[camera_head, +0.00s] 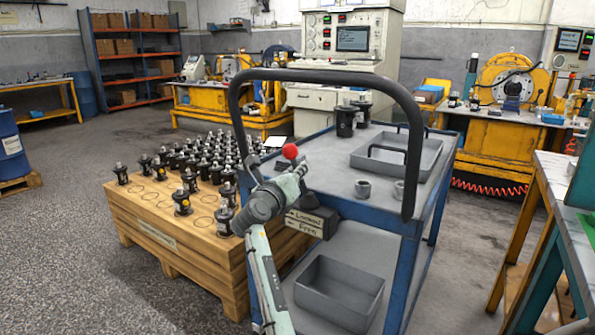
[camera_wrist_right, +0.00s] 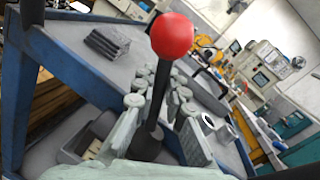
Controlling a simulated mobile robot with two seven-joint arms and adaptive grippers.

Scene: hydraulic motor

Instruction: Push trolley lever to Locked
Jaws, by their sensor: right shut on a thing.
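The trolley (camera_head: 409,222) has a blue frame, grey shelves and a black push handle (camera_head: 233,102). Its lever has a red ball knob (camera_head: 290,151) and stands at the near end, above a dark housing with a two-line arrow label (camera_head: 304,223). The ball also shows in the right wrist view (camera_wrist_right: 172,36), on a black rod (camera_wrist_right: 157,100). My right gripper (camera_head: 297,170) is at the lever, its fingers on both sides of the rod below the ball, shut on it. In the head view the gripper hides most of the rod. My left gripper is not in view.
A grey tray (camera_head: 432,165), black cylindrical parts (camera_head: 345,121) and grey rings (camera_head: 363,188) sit on the trolley top. A grey bin (camera_head: 338,292) is on the lower shelf. A wooden pallet box (camera_head: 180,245) with many black parts stands close left.

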